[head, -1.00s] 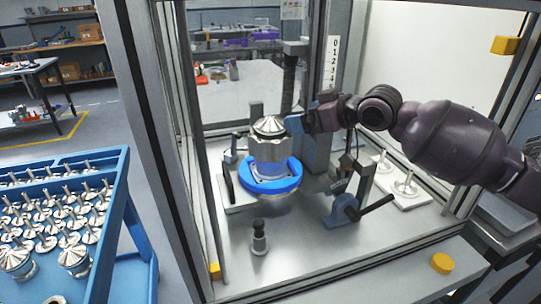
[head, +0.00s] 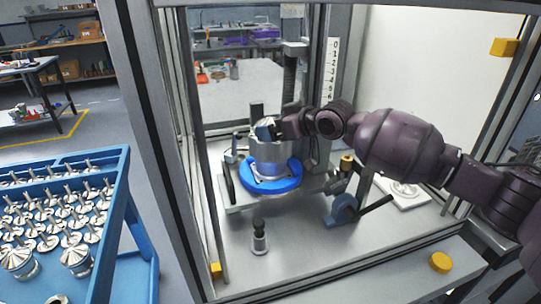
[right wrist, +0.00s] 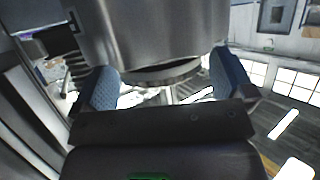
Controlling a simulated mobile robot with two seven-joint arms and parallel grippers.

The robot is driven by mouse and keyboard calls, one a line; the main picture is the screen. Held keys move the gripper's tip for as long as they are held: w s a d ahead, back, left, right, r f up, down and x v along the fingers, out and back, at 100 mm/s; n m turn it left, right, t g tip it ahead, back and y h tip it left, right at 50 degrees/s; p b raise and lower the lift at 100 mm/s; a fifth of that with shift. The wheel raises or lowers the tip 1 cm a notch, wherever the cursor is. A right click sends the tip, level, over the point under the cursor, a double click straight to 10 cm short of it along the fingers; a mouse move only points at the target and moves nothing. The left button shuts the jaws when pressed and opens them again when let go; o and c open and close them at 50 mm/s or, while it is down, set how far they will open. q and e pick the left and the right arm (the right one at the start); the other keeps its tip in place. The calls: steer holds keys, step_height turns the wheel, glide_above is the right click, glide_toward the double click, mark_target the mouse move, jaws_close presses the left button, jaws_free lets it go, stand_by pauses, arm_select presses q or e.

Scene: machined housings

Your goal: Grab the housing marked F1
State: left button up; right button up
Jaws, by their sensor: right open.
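A silver metal housing (head: 268,160) stands upright in the blue ring (head: 270,186) of a fixture inside the framed cell. No F1 mark can be read on it. My right gripper (head: 267,130) is at the housing's top, its blue finger partly covering the conical top part. In the right wrist view, the open blue fingers (right wrist: 165,80) are on either side of a large metal cylindrical body (right wrist: 150,30). I cannot tell whether they touch it. My left gripper is not in view.
A blue tray (head: 122,212) of finned parts with shafts stands left, outside the cell. Metal uprights frame the cell. A yellow knob (head: 441,262) sits front right.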

steer(key=shift+c, duration=0.5)
steer(key=c, duration=1.4)
steer(key=shift+r, duration=0.2)
steer(key=shift+c, duration=1)
steer(key=shift+r, duration=0.1)
